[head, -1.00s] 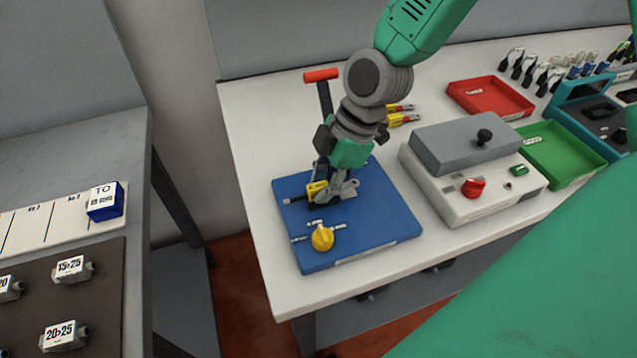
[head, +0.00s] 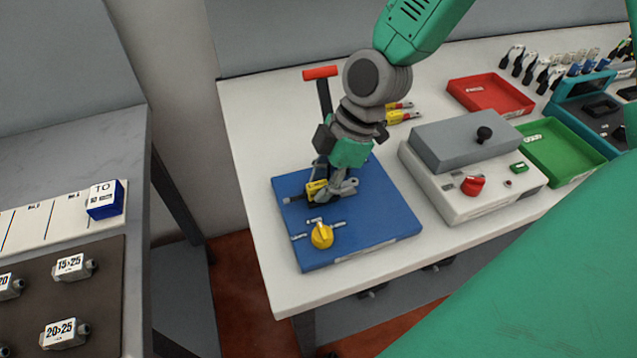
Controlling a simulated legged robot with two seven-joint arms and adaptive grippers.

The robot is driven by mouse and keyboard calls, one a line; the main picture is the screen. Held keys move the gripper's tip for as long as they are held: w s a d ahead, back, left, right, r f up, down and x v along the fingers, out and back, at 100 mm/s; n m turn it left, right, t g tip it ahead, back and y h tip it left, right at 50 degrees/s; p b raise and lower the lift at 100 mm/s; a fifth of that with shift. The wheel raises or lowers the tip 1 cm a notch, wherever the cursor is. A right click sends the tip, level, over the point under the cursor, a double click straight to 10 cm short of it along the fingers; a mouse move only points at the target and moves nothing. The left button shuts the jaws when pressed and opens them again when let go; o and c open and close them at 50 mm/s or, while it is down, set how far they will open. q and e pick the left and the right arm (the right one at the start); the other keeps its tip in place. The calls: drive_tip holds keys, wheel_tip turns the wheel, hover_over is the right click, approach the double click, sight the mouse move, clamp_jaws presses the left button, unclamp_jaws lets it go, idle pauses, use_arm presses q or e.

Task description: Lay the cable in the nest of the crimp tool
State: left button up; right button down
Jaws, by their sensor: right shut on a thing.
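The crimp tool has a blue base plate (head: 375,225), a lever with a red handle (head: 320,73) standing at the back, and a yellow knob (head: 321,236) in front. My right gripper (head: 335,190) reaches down over the plate and is shut. At its fingers is a small yellow piece with dark marks (head: 316,189) and a grey end pointing left; I take it for the cable, though the fingers cover part of it. I cannot tell whether it touches the nest, which is hidden behind the gripper. My left gripper is not in view.
A grey-lidded box (head: 465,145) with a red knob stands to the right of the plate. Two yellow, red-tipped pieces (head: 400,116) lie behind my right gripper. A gap separates this table from the left one.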

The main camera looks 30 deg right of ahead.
drive_tip(key=shift+d+f, duration=0.1)
drive_tip(key=shift+d, duration=0.25)
idle(0.5)
drive_tip(key=shift+s+f, duration=0.5)
drive_tip(key=shift+f, duration=0.05)
idle(0.9)
drive_tip(key=c, duration=1.2)
unclamp_jaws()
drive_tip(key=shift+w+f, duration=0.1)
drive_tip(key=shift+w, duration=0.25)
drive_tip(key=shift+w, duration=0.1)
drive_tip(key=o, duration=0.5)
drive_tip(key=shift+r, duration=0.25)
drive_tip(key=shift+d, duration=0.1)
